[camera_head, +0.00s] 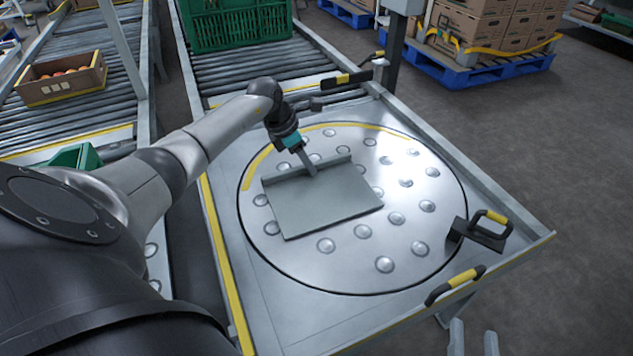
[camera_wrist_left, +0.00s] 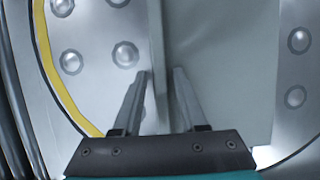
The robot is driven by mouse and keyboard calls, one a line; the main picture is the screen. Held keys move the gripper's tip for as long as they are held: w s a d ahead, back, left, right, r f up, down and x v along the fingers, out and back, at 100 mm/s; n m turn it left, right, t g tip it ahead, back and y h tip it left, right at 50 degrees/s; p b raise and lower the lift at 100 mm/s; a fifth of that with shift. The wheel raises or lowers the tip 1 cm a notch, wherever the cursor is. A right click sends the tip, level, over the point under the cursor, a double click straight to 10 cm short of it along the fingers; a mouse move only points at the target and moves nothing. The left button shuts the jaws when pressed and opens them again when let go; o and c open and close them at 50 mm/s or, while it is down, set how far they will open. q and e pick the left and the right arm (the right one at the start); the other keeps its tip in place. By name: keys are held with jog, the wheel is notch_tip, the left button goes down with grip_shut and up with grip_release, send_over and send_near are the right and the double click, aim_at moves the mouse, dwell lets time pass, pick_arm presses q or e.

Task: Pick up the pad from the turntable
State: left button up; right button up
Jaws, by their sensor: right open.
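A flat grey pad (camera_head: 325,205) with a raised lip along its far edge lies on the round metal turntable (camera_head: 300,262). My left gripper (camera_head: 311,170) reaches down at the lip. In the left wrist view, the fingers of my left gripper (camera_wrist_left: 161,75) stand apart, with the lip of the pad (camera_wrist_left: 215,70) between them. The left finger is close to the lip and a gap shows on the right; contact is unclear. My right gripper (camera_head: 474,335) shows only its two fingertips at the bottom edge, apart and empty.
A black block with a yellow-marked handle (camera_head: 482,230) sits at the turntable's right edge. Roller conveyors run behind and left, with a green crate (camera_head: 240,25) and a box of tomatoes (camera_head: 62,80).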

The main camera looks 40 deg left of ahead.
pick_arm(q)
grip_shut()
jog(key=shift+r, duration=0.1)
dwell(0.5)
